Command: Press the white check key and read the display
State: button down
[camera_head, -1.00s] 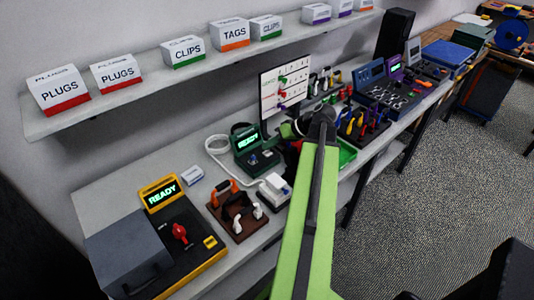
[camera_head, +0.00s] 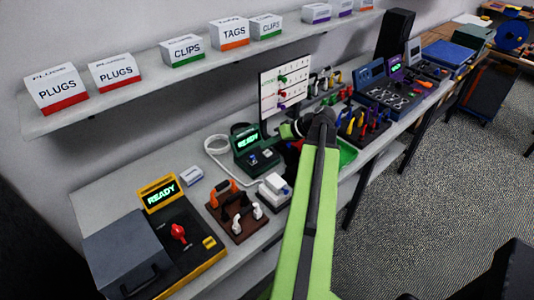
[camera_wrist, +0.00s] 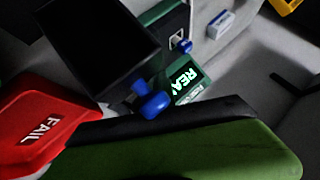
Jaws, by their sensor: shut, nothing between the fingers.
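The green tester (camera_head: 241,155) stands behind the work area, and its display (camera_head: 248,140) reads READY in green letters. In the wrist view the display (camera_wrist: 184,85) is tilted and partly cut off, showing "REA". A small white square (camera_wrist: 178,37) shows on a green housing there; I cannot tell whether it is the check key. A blue knob-like part (camera_wrist: 154,104) lies near the display. My gripper (camera_head: 291,141) is shut and empty, close to the right of the tester and partly hidden by my arm. I see no contact with a key.
A red FAIL bin (camera_wrist: 38,118) is close by in the wrist view. A green tray (camera_head: 347,153) lies right; a shelf (camera_head: 150,78) runs above.

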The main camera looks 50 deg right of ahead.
aim_at(266, 155)
jog(key=shift+s+a+f+g, duration=0.15)
jog(key=shift+s+f+g, duration=0.05)
jog(key=shift+s+f, duration=0.25)
jog(key=shift+s+a+f+g, duration=0.15)
jog(key=shift+s+f+g, duration=0.05)
jog(key=shift+s+f, duration=0.25)
jog(key=shift+s+r+p, duration=0.25)
jog(key=shift+s+p, duration=0.1)
jog(key=shift+s, duration=0.25)
jog(key=shift+w+d+r, duration=0.1)
jog(key=shift+w+d, duration=0.05)
jog(key=shift+w, duration=0.05)
notch_tip(266, 155, up, 5)
jog(key=p, duration=0.5)
jog(key=shift+w+d+r+p, duration=0.1)
jog(key=shift+w+r+p, duration=0.1)
jog(key=shift+p, duration=0.1)
jog(key=shift+r, duration=0.1)
